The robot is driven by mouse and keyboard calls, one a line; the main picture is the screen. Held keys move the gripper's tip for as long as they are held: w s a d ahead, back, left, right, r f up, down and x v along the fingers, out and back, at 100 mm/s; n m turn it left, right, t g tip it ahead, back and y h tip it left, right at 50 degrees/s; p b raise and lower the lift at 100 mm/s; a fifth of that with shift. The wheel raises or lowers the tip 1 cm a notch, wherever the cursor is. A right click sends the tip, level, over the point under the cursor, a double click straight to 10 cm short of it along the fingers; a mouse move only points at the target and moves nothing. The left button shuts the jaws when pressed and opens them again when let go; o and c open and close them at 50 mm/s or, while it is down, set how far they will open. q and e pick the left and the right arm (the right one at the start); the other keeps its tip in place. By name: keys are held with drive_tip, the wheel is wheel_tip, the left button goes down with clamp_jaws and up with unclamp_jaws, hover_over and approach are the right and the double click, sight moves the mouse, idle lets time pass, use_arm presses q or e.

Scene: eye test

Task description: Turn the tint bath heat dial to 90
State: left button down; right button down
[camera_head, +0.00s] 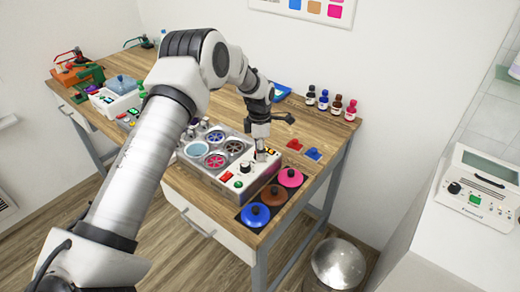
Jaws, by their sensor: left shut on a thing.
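The tint bath (212,178) is a silver-grey box on the wooden table, with several round wells, some holding coloured liquid. Its sloped front panel has a red switch (226,177), a black knob (245,168) and a small lit display (271,152). My left gripper (261,156) points down at the far end of this panel, beside the black knob. It is shut on a small dial there, which its fingers mostly hide. I cannot read the dial's setting. My right gripper is not in view.
Blue, brown and pink lidded pots (273,195) stand on a dark mat close to the bath's right side. Small bottles (336,105) line the back edge. Red and blue clips (303,149) lie at right. A white device (478,188) stands on a separate counter.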

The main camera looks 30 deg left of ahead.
use_arm(q)
drive_tip(key=m, duration=0.3)
drive_tip(key=shift+m+p, duration=0.3)
drive_tip(key=m, duration=0.4)
drive_tip(key=shift+m, duration=0.3)
drive_tip(key=m, duration=0.9)
drive_tip(key=shift+s+r+y, duration=0.1)
drive_tip(key=shift+y, duration=0.2)
drive_tip(key=m, duration=0.4)
drive_tip(key=shift+m, duration=0.3)
drive_tip(key=m, duration=0.3)
drive_tip(key=shift+a+m, duration=0.1)
drive_tip(key=shift+m, duration=0.2)
drive_tip(key=m, duration=0.4)
drive_tip(key=shift+t+b, duration=0.3)
drive_tip(key=shift+b, duration=0.1)
drive_tip(key=shift+a+m, duration=0.1)
drive_tip(key=shift+m, duration=2)
drive_tip(key=shift+r, duration=0.1)
